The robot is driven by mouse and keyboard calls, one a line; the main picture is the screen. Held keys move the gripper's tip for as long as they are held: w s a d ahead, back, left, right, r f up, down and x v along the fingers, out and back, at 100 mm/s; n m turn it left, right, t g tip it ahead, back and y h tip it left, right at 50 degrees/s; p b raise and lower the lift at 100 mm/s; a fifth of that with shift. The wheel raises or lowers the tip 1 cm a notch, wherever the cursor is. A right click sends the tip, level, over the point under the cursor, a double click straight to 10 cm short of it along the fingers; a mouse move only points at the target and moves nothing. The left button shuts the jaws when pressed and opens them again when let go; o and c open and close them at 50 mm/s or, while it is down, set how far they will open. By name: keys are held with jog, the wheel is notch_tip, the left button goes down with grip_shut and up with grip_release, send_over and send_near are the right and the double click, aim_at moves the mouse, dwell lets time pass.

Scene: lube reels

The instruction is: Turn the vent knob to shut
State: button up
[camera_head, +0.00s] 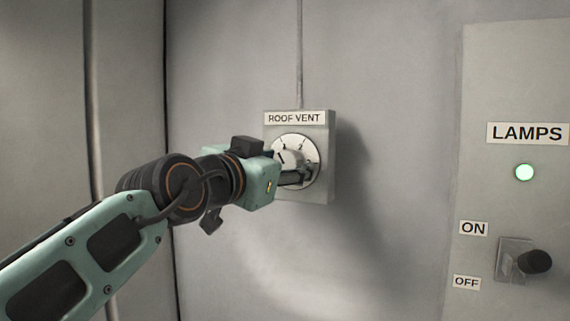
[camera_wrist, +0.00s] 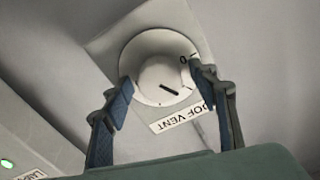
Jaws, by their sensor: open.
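The vent knob (camera_wrist: 158,74) is a pale round knob with a black pointer line, set on a white dial (camera_head: 297,145) with numbers. The dial is on a grey box labelled ROOF VENT (camera_head: 294,118). In the wrist view the pointer points roughly toward the 1 mark, away from the 0; the exact setting is hard to tell. My gripper (camera_wrist: 162,76) is open in front of the dial, one finger on either side of the knob. I cannot tell whether either finger touches it. In the head view my gripper (camera_head: 302,175) hides the dial's lower left.
A lamps panel (camera_head: 500,85) stands to the right with a lit green light (camera_head: 525,172) and a black lever switch (camera_head: 534,261) beside the ON and OFF labels. A thin conduit (camera_head: 299,60) runs up from the vent box. The wall between box and panel is bare.

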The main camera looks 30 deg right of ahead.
jog(key=shift+c, duration=0.7)
jog(key=c, duration=1)
jog(key=shift+f+b, duration=0.1)
jog(key=shift+b, duration=0.25)
jog(key=shift+w+f+n+b, duration=0.1)
jog(key=shift+n+b, duration=0.75)
jog(key=shift+n, duration=0.25)
jog(key=n+b, duration=0.2)
jog(key=n, duration=0.1)
jog(key=shift+n, duration=0.3)
jog(key=n+b, duration=0.3)
jog(key=n, duration=0.3)
jog(key=shift+r, duration=0.2)
